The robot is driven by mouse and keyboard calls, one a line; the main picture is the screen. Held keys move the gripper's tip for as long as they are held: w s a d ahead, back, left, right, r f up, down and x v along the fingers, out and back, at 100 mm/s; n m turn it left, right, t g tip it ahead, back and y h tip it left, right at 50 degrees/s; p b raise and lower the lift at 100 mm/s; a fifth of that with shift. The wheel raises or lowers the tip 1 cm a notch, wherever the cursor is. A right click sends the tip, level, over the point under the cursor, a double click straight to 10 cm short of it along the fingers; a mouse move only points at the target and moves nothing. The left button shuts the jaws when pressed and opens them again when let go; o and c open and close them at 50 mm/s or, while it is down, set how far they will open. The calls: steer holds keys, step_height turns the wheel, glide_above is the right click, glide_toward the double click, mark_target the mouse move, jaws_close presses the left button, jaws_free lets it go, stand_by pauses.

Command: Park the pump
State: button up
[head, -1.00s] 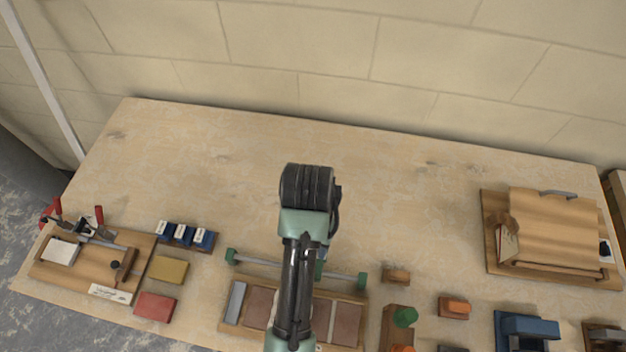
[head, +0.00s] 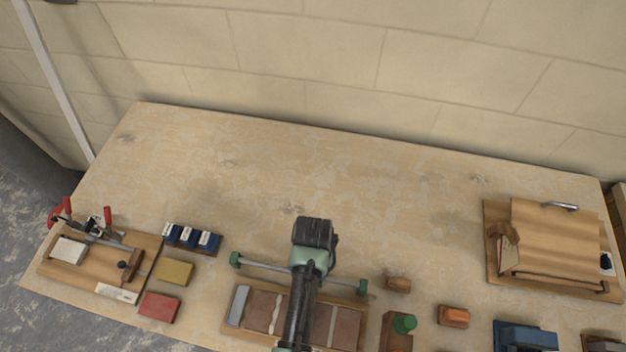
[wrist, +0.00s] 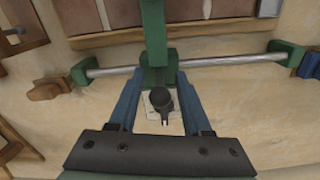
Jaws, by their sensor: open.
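I cannot tell for certain which thing is the pump. In the wrist view, a black round-topped piece (wrist: 161,101) with a small pale tip sits by a whitish plate (wrist: 173,118). It shows between the two blue fingers of my gripper (wrist: 157,106), which are apart with no visible grip on it. A green carriage (wrist: 158,62) sits on a grey rod (wrist: 222,61), just beyond the fingertips. A green end block (wrist: 287,56) holds the rod. In the head view, my wrist hides the fingers and the rod's middle; the rod's left end block (head: 235,258) shows.
A wooden tray with brick slabs (head: 263,309) lies in front of the rod. Blue boxes (head: 187,237), a clamp board (head: 90,270) and yellow and red blocks (head: 174,271) are at left. A wooden clipboard stand (head: 555,240) is at right. The bench's back is clear.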

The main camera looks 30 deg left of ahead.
jaws_close()
stand_by(1.4)
